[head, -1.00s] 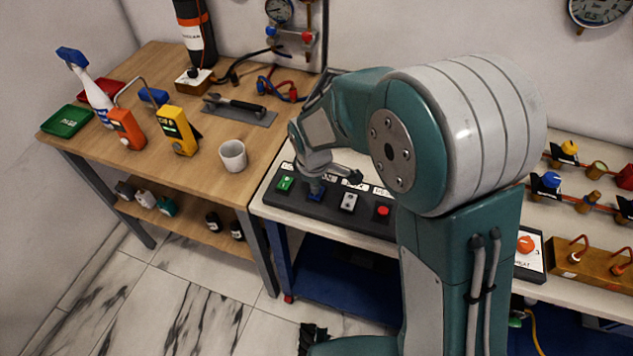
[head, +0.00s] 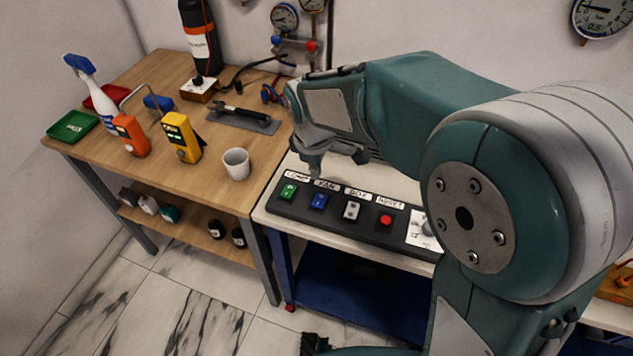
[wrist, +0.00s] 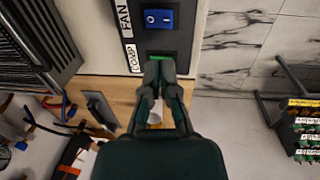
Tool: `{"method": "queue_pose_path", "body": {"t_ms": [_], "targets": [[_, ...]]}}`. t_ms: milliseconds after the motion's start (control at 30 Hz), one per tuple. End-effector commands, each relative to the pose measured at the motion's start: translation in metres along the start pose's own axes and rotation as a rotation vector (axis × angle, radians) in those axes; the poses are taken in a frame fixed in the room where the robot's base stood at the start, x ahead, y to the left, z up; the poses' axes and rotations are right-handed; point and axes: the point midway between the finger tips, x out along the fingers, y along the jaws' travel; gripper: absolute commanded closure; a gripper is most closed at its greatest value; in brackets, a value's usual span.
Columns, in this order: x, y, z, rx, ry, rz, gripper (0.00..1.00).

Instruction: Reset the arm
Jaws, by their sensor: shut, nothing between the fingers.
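My gripper (head: 315,168) is shut and empty. In the head view it hangs above the back edge of the dark switch panel (head: 330,217), near the green and blue switches. The gripper also shows in the wrist view (wrist: 160,62), its tips in front of the green switch (wrist: 157,57). The panel bears a green switch (head: 289,192), a blue switch (head: 318,201), a grey switch (head: 351,211) and a red button (head: 386,220), with paper labels behind them. My arm is raised and bent to the right of the gripper.
A wooden bench (head: 235,195) stands left with a white cup (head: 236,164), a yellow meter (head: 182,137), an orange meter (head: 131,135), a spray bottle (head: 98,101) and a green tray (head: 73,126). Pressure gauges (head: 284,17) are on the back wall.

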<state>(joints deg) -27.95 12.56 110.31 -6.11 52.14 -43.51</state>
Motion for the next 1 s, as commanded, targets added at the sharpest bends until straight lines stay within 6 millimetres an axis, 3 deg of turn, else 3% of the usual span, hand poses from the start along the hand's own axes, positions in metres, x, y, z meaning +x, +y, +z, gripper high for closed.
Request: {"method": "queue_pose_path", "body": {"t_ms": [200, 733, 867, 1000], "targets": [[-0.016, 0.000, 0.000, 0.000, -0.001, -0.001, 1.00], [-0.018, 0.000, 0.002, 0.008, 0.001, 0.001, 1.00], [-0.031, 0.001, 0.019, 0.082, 0.018, 0.016, 1.00], [-0.054, -0.002, 0.053, 0.233, 0.052, 0.043, 1.00]]}}
